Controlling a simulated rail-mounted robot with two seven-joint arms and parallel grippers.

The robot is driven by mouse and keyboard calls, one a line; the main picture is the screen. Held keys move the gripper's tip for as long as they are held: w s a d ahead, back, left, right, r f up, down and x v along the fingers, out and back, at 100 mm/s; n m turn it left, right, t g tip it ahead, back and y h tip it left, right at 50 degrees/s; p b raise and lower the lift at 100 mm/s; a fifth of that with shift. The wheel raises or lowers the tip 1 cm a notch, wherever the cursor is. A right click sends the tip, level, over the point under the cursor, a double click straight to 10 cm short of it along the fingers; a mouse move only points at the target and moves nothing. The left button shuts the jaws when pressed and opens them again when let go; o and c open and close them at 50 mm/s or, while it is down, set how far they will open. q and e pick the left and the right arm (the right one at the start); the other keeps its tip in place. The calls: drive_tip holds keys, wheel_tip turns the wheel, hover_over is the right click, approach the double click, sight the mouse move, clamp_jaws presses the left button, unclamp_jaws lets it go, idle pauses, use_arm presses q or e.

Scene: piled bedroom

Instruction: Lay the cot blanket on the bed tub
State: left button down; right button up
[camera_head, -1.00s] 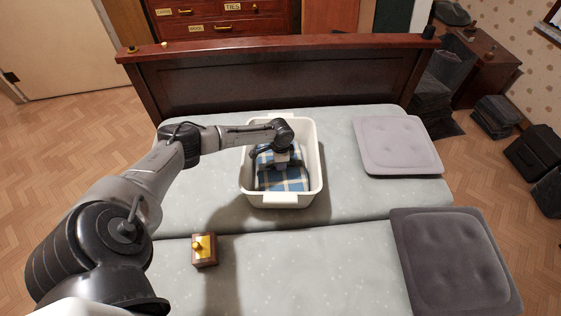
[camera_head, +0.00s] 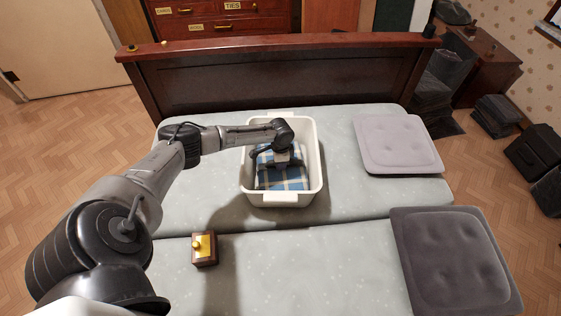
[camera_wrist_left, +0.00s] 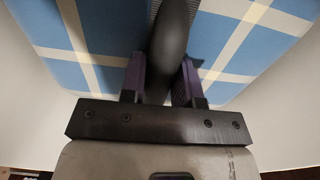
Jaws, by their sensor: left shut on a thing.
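The cot blanket (camera_head: 284,180) is a blue, white and dark plaid folded piece inside the white bed tub (camera_head: 315,165), which stands on the bed. My left gripper (camera_head: 284,160) points down into the tub over the blanket. In the left wrist view the blanket (camera_wrist_left: 90,35) fills the upper part, with the tub's pale walls at the sides. My left gripper's fingers (camera_wrist_left: 162,75) are shut on a dark rounded part at the blanket. Whether the blanket rests on the tub floor is hidden. My right gripper is not in view.
A small wooden box with a yellow knob (camera_head: 204,249) lies on the bed (camera_head: 300,260) at the front left. A light cushion (camera_head: 397,145) and a dark cushion (camera_head: 455,262) lie at the right. The wooden bed board (camera_head: 280,85) stands behind the tub.

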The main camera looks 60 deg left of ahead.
use_arm(q)
drive_tip(key=c, duration=0.8)
unclamp_jaws()
drive_tip(key=shift+f, duration=0.1)
drive_tip(key=shift+r+p, duration=0.45)
wheel_tip(320, 180, up, 5)
drive_tip(key=p, duration=0.5)
drive_tip(key=shift+r+p, duration=0.1)
drive_tip(key=shift+p, duration=0.2)
wheel_tip(320, 180, up, 4)
drive_tip(key=p, duration=0.4)
drive_tip(key=shift+r, duration=0.1)
wheel_tip(320, 180, up, 10)
drive_tip(key=p, duration=1.1)
drive_tip(key=shift+r, duration=0.1)
